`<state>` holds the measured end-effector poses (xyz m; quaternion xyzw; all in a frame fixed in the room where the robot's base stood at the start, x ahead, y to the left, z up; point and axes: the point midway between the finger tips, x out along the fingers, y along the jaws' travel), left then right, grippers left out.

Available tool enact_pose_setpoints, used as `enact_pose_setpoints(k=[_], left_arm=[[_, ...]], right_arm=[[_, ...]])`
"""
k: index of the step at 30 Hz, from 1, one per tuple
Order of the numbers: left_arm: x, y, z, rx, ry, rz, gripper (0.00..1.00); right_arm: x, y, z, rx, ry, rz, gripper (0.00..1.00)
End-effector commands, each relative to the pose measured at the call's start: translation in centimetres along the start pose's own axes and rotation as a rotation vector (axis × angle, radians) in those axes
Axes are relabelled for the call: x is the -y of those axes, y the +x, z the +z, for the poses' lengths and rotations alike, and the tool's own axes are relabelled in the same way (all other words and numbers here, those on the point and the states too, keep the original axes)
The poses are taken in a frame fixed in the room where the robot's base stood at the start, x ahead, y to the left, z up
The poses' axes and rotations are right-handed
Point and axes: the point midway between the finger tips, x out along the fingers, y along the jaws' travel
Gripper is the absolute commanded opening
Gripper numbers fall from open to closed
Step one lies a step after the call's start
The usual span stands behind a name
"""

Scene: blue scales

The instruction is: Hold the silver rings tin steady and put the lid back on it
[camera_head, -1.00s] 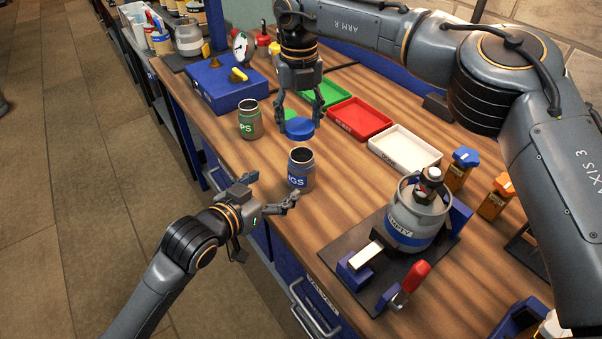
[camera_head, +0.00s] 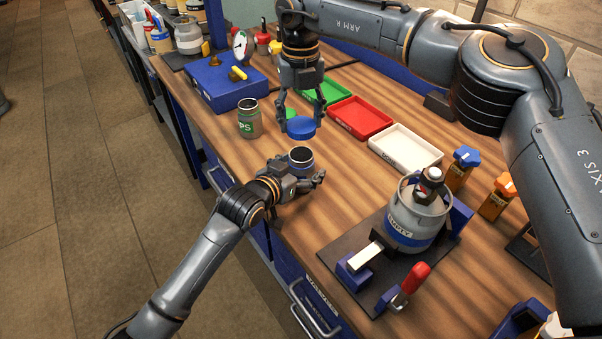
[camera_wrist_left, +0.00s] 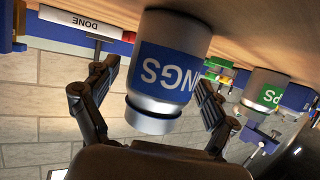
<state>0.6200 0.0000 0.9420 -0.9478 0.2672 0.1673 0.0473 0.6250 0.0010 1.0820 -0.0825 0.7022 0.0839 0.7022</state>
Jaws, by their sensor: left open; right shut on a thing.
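The silver rings tin (camera_head: 301,158) stands open on the bench, its lower part hidden by my left gripper in the head view. In the left wrist view the tin (camera_wrist_left: 177,50) shows upside down with a blue label, between two fingers. My left gripper (camera_head: 302,182) is open around the tin, with gaps on both sides. My right gripper (camera_head: 300,118) is shut on the blue lid (camera_head: 301,128). It holds the lid above the bench, behind the tin and apart from it.
A tin with a green label (camera_head: 249,118) stands to the left. Green (camera_head: 322,92), red (camera_head: 360,117) and white (camera_head: 405,150) trays lie behind to the right. A grey canister (camera_head: 417,215) sits in a fixture at the right. Bench between is clear.

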Motion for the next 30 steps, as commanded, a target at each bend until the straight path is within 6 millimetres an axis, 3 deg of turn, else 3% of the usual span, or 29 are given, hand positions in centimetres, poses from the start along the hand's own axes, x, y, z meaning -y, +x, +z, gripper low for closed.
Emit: enact_pose_setpoints(k=[5, 18, 23, 30], left_arm=[[0.0, 0.0, 0.0, 0.000, 0.000, 0.000, 0.86], [0.0, 0.0, 0.0, 0.001, 0.000, 0.000, 0.01], [0.0, 0.0, 0.1, 0.001, 0.000, 0.000, 0.01], [0.0, 0.0, 0.1, 0.001, 0.000, 0.000, 0.01]], right_arm=[[0.0, 0.0, 0.0, 0.000, 0.000, 0.000, 0.40], [0.0, 0.0, 0.0, 0.000, 0.000, 0.000, 0.40], [0.0, 0.8, 0.0, -0.003, 0.000, 0.000, 0.40], [0.0, 4.2, 0.0, -0.004, 0.000, -0.001, 0.40]])
